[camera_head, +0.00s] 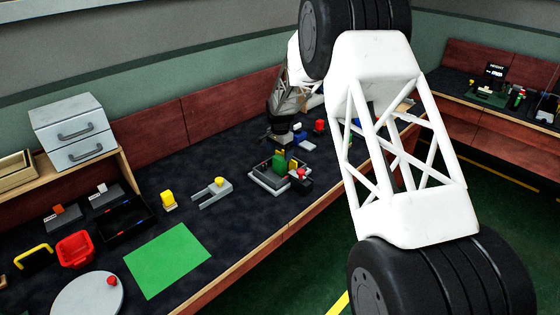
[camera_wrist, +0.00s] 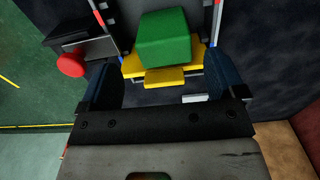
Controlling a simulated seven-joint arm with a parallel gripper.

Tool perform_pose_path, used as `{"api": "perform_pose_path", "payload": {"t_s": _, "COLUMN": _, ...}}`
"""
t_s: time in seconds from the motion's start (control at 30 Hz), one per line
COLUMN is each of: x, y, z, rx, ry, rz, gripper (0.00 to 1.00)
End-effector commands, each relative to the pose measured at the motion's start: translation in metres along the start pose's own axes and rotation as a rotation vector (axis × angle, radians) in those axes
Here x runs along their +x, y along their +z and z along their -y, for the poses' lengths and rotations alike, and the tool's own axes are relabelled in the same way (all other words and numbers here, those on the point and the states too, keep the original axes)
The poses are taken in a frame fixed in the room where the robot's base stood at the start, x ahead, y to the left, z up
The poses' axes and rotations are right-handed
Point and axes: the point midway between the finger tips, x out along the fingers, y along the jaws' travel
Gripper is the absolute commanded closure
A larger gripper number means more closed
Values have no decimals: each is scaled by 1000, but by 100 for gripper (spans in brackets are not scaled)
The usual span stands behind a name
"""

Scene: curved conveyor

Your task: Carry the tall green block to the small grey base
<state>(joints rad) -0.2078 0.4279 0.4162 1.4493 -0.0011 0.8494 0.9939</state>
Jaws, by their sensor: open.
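A green block (camera_wrist: 163,38) stands on a yellow plate with a yellow tab (camera_wrist: 165,77) in the wrist view. In the head view a green block (camera_head: 280,162) stands on a dark grey fixture (camera_head: 268,179) on the bench. My gripper (camera_wrist: 160,72) is open, its two dark blue fingers apart on either side of the yellow plate's near edge. Nothing is held between them. The block lies just beyond the fingertips. In the head view my gripper (camera_head: 277,136) is small, behind the fixture. A small grey piece (camera_head: 308,146) lies nearby; I cannot tell whether it is the base.
A black box with a red knob (camera_wrist: 70,64) stands left of the fixture in the wrist view. A grey forked holder (camera_head: 212,193), yellow piece (camera_head: 168,200), green mat (camera_head: 167,260) and red bin (camera_head: 75,249) are further left. My white arm link hides part of the bench.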

Motion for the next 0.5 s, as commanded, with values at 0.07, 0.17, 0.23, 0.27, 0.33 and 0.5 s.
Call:
{"api": "perform_pose_path", "payload": {"t_s": 0.07, "x": -15, "y": 0, "z": 0, "rx": 0, "ry": -2, "rz": -1, "gripper": 11}}
{"api": "perform_pose_path", "payload": {"t_s": 0.17, "x": -29, "y": 0, "z": 0, "rx": 0, "ry": -2, "rz": -1, "gripper": 11}}
{"api": "perform_pose_path", "payload": {"t_s": 0.23, "x": -38, "y": 0, "z": 0, "rx": 0, "ry": -1, "rz": -1, "gripper": 11}}
{"api": "perform_pose_path", "payload": {"t_s": 0.27, "x": -41, "y": 0, "z": 0, "rx": 0, "ry": -1, "rz": -1, "gripper": 11}}
{"api": "perform_pose_path", "payload": {"t_s": 0.33, "x": -48, "y": 0, "z": 0, "rx": 0, "ry": -2, "rz": -1, "gripper": 11}}
{"api": "perform_pose_path", "payload": {"t_s": 0.5, "x": -56, "y": 0, "z": 0, "rx": 0, "ry": -1, "rz": -1, "gripper": 11}}
